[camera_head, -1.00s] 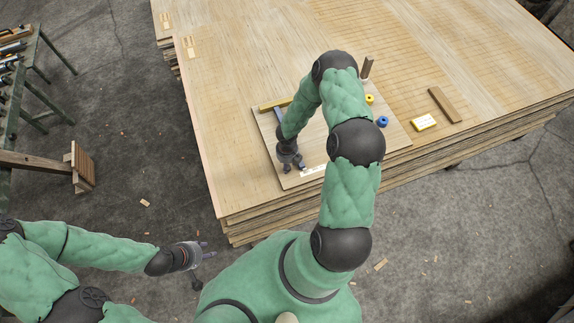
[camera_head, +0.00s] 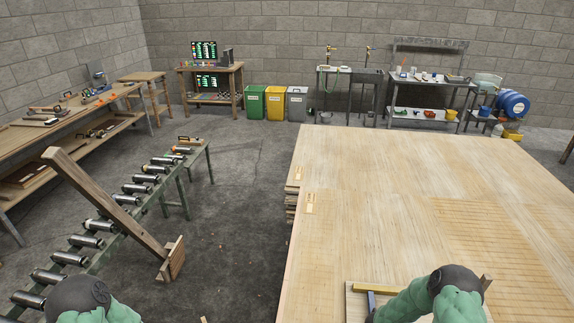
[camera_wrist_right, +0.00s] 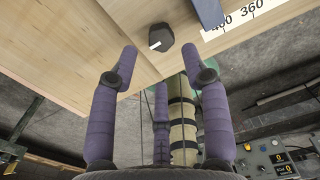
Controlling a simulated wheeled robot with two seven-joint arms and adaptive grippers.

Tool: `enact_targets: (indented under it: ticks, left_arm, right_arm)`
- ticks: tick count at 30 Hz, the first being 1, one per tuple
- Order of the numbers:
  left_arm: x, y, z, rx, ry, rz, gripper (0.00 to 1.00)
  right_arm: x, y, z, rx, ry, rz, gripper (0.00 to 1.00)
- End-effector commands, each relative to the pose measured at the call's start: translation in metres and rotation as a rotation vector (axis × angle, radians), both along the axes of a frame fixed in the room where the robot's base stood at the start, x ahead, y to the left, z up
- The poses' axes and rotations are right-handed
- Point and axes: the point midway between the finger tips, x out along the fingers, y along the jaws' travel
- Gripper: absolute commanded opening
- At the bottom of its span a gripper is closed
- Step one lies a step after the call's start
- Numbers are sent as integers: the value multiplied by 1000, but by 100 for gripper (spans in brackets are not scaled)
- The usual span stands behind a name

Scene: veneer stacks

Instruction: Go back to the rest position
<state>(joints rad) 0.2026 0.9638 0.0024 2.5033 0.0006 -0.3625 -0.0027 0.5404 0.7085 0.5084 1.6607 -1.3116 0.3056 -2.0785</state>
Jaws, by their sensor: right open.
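My right gripper (camera_wrist_right: 160,62) is open in the right wrist view, with its purple fingers spread and nothing between them. Beyond the fingertips is a small black knob-like piece (camera_wrist_right: 160,37) with a white mark, against a pale wooden board (camera_wrist_right: 60,50). I cannot tell the gap between them. In the head view my right arm (camera_head: 440,296) shows at the bottom right, over the board (camera_head: 357,305) on the veneer stack (camera_head: 400,190); its gripper is out of frame. A part of my left arm (camera_head: 90,300) shows at the bottom left; my left gripper is not in view.
A numbered scale (camera_wrist_right: 240,17) shows in the wrist view. At left are a roller stand (camera_head: 130,188), a leaning wooden beam (camera_head: 105,205) and a workbench (camera_head: 60,130). Grey floor (camera_head: 235,220) lies between.

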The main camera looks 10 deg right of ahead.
Motion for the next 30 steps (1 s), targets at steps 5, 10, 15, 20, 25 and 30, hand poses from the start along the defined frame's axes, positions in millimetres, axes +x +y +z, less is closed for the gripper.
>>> enact_targets:
  ticks: [5,10,15,20,25,30]
  left_arm:
    - [0,0,-12,0,0,0,40]
    - [0,0,-30,0,0,0,40]
    - [0,0,-47,0,0,0,40]
    - [0,0,-64,0,0,0,40]
    - [0,0,-81,0,0,0,40]
    - [0,0,-94,0,0,0,40]
  right_arm:
    - [-9,39,-10,82,24,-224,47]
    - [-25,105,-17,208,101,-699,47]
    - [-44,161,-20,281,222,-1212,47]
    - [-62,201,-22,290,345,-1702,47]
    - [-83,228,-26,238,456,-2220,47]
    - [-104,240,-30,152,511,-2662,47]
